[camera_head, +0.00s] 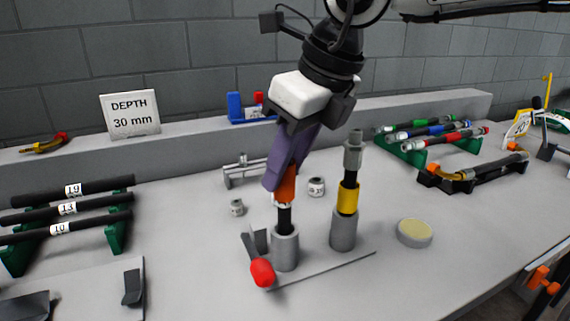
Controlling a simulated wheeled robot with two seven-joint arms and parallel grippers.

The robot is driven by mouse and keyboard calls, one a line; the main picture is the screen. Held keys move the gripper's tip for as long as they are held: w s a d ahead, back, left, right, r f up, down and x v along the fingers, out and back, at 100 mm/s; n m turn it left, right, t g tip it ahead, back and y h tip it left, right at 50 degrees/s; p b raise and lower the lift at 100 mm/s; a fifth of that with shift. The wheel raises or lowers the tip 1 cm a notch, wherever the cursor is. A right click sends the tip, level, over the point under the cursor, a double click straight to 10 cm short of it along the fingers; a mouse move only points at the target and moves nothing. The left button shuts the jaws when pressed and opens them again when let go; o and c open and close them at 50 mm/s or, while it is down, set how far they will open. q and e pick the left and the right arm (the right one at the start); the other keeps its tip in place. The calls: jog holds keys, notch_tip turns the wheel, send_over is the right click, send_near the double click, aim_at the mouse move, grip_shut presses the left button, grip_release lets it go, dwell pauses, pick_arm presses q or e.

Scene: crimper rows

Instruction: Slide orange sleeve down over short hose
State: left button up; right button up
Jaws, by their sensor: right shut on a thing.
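The orange sleeve (286,185) is between the purple fingers of my right gripper (283,180), which is shut on it. It sits around the upper part of the short black hose (284,216), with bare hose showing below it. The short hose stands upright in a grey cylindrical holder (285,250) on a grey plate. The top of the hose is hidden by the sleeve and fingers. My left gripper is not in view.
To the right, a taller hose with a yellow sleeve (347,198) and metal fitting stands in another holder (343,232). A red knob (262,272) is at the plate's front. Hose racks stand left and right. A round tin (414,233) lies right.

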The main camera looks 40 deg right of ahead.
aim_at(290, 191)
pick_arm(q)
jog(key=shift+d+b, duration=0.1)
jog(key=shift+b, duration=0.3)
pick_arm(e)
jog(key=shift+f, duration=0.5)
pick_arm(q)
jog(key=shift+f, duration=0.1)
pick_arm(e)
jog(key=shift+f, duration=0.1)
pick_arm(q)
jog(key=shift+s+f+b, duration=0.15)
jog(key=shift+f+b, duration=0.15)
jog(key=shift+b, duration=0.05)
pick_arm(e)
jog(key=shift+f, duration=0.35)
pick_arm(q)
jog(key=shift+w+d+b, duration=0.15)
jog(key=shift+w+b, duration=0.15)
jog(key=shift+b, duration=0.3)
pick_arm(e)
jog(key=shift+f, duration=0.6)
pick_arm(q)
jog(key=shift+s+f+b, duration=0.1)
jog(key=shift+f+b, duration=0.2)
jog(key=shift+b, duration=0.1)
pick_arm(e)
jog(key=shift+f, duration=0.45)
